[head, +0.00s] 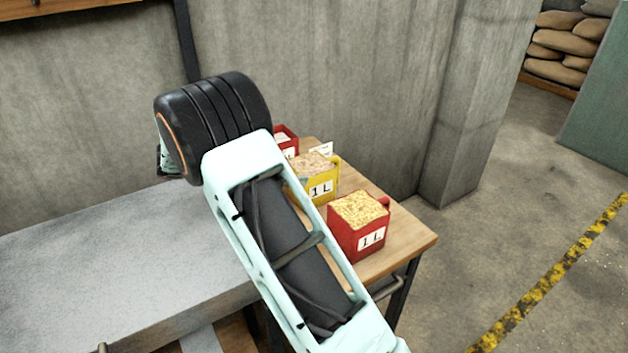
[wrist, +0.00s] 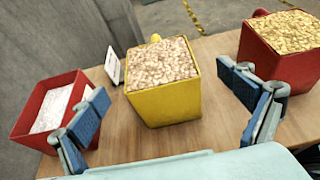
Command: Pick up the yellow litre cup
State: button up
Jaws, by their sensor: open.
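The yellow litre cup (head: 322,186) stands upright on the wooden table, labelled "1 L" and full of pale grain. In the head view my arm hides its left part. In the wrist view the yellow cup (wrist: 166,103) stands just beyond my gripper (wrist: 170,108), between the lines of its two blue-padded fingers. The fingers are wide apart and nothing is between them that I can see being touched. In the head view my gripper is mostly hidden behind my arm.
A red cup of yellow grain (head: 358,229) stands right of the yellow cup, near the table's (head: 412,240) front corner. A red container with white contents (wrist: 40,118) stands left, close to the left finger. A small white card (wrist: 113,66) stands behind. A concrete wall (head: 330,80) backs the table.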

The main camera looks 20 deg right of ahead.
aim_at(326, 167)
jog(key=x, duration=0.8)
jog(key=shift+w+a, duration=0.1)
jog(key=c, duration=2.2)
